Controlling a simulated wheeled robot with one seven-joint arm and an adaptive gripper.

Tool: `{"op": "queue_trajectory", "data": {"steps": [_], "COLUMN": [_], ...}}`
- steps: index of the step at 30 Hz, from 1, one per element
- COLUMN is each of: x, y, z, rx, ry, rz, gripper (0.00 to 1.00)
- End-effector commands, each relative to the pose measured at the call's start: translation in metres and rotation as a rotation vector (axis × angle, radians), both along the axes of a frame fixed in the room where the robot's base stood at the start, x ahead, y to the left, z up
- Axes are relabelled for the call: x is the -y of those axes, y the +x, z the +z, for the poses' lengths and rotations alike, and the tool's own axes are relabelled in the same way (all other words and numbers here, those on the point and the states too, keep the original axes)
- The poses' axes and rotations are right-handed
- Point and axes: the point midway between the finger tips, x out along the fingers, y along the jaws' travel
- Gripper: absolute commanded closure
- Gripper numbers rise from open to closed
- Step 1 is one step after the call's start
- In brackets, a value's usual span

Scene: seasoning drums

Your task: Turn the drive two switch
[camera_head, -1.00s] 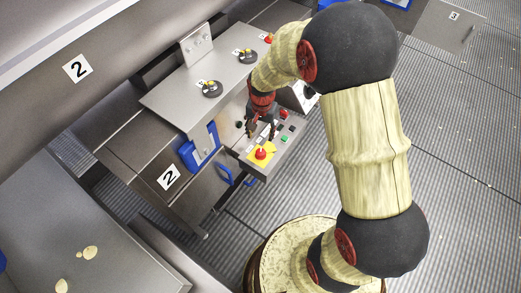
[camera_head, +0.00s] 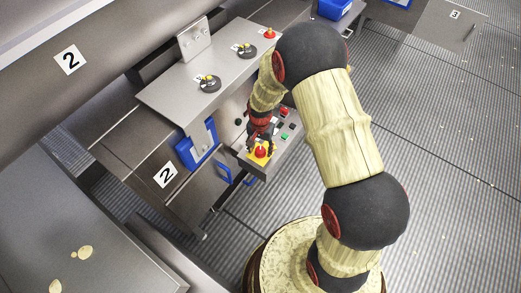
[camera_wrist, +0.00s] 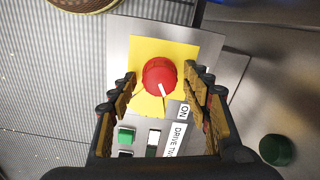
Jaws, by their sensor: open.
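The drive two switch (camera_wrist: 159,76) is a round red knob with a white mark, on a yellow plate (camera_wrist: 143,50). Beside it are an "ON" label and a strip reading "DRIVE TW…", partly cut off by my finger. In the wrist view my gripper (camera_wrist: 160,82) is open, with one finger on each side of the knob and visible gaps between. In the head view the knob (camera_head: 260,152) sits at the near end of a grey control box (camera_head: 262,168), with my gripper (camera_head: 261,143) right over it. How deep the fingertips reach is unclear.
A green button (camera_wrist: 126,135) and other controls sit beside the switch on the panel. A dark green round button (camera_wrist: 276,150) lies right. Blue handles (camera_head: 224,172) stick out near the box.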

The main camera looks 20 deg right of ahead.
Motion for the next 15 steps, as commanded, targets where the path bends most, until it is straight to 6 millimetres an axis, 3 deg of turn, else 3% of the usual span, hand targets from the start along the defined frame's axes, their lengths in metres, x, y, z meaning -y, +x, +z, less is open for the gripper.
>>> {"op": "queue_trajectory", "data": {"steps": [6,15], "x": [0.0,0.0], "y": [0.0003,0.0001], "z": [0.0002,0.0003], "rx": [0.0,0.0], "ry": [0.0,0.0], "rz": [0.0,0.0], "gripper": [0.52,0.69]}}
